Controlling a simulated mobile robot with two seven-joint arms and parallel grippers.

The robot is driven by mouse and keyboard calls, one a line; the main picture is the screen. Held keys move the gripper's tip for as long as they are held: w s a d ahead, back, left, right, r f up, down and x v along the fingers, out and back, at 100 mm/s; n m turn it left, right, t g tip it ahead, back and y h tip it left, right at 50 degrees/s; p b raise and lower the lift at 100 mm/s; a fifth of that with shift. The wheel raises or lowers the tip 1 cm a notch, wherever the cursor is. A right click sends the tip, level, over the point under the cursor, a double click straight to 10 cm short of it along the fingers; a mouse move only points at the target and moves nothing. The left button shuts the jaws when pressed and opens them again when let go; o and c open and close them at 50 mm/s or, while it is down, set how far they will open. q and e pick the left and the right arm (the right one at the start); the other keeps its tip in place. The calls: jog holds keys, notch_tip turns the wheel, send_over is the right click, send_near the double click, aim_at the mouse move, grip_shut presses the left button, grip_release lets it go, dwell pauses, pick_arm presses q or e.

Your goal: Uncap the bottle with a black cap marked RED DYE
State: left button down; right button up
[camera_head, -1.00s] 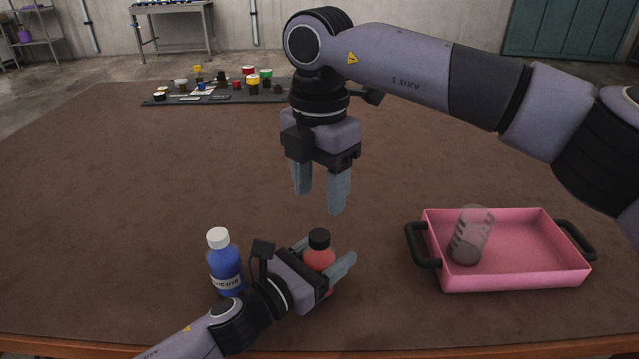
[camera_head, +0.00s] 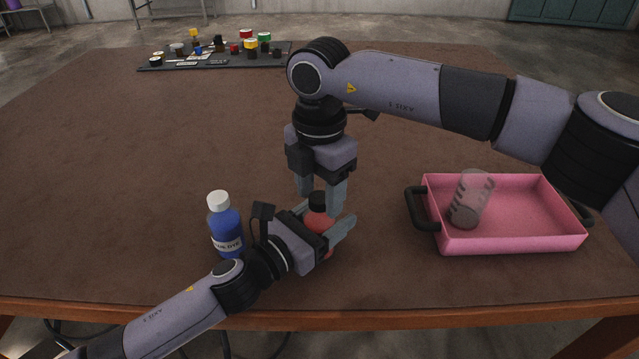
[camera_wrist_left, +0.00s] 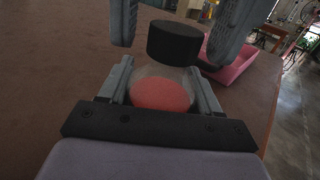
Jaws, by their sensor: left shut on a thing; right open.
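The bottle with red contents (camera_head: 317,222) stands upright near the table's front, and its black cap (camera_head: 318,200) is on top. My left gripper (camera_head: 328,232) is shut around the bottle's body; the left wrist view shows the red bottle (camera_wrist_left: 160,92) between its fingers and the black cap (camera_wrist_left: 175,42) above. My right gripper (camera_head: 321,200) points down and is open, with its fingertips on either side of the cap. I cannot tell whether they touch it. The red bottle's label is hidden.
A blue bottle with a white cap (camera_head: 225,228) stands left of the red one. A pink tray (camera_head: 510,244) at right holds a clear graduated container (camera_head: 468,200). A dark mat (camera_head: 150,66) with several small colourful items lies at the back left. The table's middle is clear.

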grip_shut()
jog(key=n, duration=0.7)
jog(key=shift+n, duration=0.4)
jog(key=n, duration=0.4)
jog(key=shift+n, duration=0.3)
jog(key=n, duration=0.4)
jog(key=shift+n, duration=0.3)
jog(key=n, duration=0.4)
jog(key=shift+r+n, duration=0.1)
jog(key=shift+n, duration=0.2)
jog(key=n, duration=1.4)
jog(key=shift+n, duration=0.3)
jog(key=shift+r, duration=0.2)
jog(key=shift+r, duration=0.95)
